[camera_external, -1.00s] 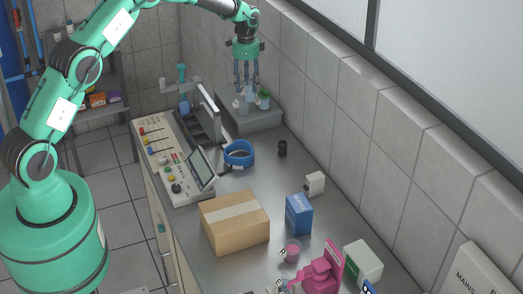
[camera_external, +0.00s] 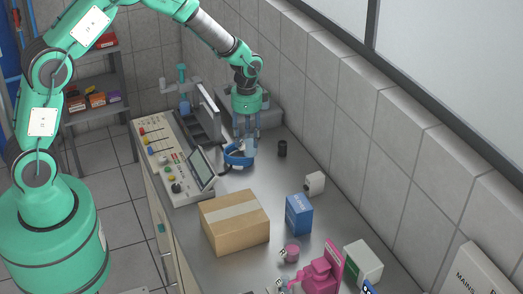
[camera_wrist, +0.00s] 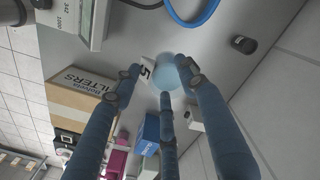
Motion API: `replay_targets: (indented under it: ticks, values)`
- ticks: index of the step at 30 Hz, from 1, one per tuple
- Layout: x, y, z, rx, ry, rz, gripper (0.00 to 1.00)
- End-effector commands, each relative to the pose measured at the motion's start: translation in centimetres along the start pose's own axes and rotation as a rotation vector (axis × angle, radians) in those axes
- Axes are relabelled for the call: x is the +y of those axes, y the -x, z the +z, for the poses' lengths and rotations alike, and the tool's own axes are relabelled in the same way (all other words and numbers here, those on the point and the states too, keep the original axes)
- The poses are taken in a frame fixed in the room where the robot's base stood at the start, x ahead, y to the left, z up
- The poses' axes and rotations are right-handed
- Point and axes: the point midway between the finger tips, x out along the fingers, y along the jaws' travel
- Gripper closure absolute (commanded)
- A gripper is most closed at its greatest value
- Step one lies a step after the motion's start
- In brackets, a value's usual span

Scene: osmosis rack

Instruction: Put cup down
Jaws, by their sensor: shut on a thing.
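A light blue cup (camera_external: 251,147) is between my gripper's fingertips (camera_external: 244,140), beside the blue ring near the back of the steel worktop. In the wrist view the cup (camera_wrist: 168,76) sits among the three blue fingers of my gripper (camera_wrist: 162,82), which is shut on it. A small white tag with a black mark (camera_wrist: 146,70) shows at the cup's side. The fingers hide part of the cup. I cannot tell whether its base touches the worktop.
The blue ring (camera_external: 236,160) lies close to the left of the cup. A black cylinder (camera_external: 282,148) stands to the right. A cardboard box (camera_external: 234,222), blue box (camera_external: 299,214) and white block (camera_external: 315,183) stand nearer the camera. Bare worktop (camera_external: 262,180) lies between them.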

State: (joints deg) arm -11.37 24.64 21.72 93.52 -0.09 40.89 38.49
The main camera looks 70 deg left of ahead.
Motion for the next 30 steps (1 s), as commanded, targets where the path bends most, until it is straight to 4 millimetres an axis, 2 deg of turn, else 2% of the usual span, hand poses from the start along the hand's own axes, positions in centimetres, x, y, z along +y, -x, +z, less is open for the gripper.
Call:
replay_targets:
  ticks: [1,6,12,26,30]
  values:
    - [1.5,-0.2,0.3,-0.001,-0.006,0.0,0.84]
    - [5.1,-0.9,1.3,-0.003,-0.012,0.001,0.84]
    - [7.2,-1.4,2.0,-0.003,-0.014,0.001,0.84]
    - [7.6,-1.6,2.1,-0.003,-0.015,0.001,0.84]
    - [7.6,-2.4,2.1,-0.004,-0.015,0.001,0.84]
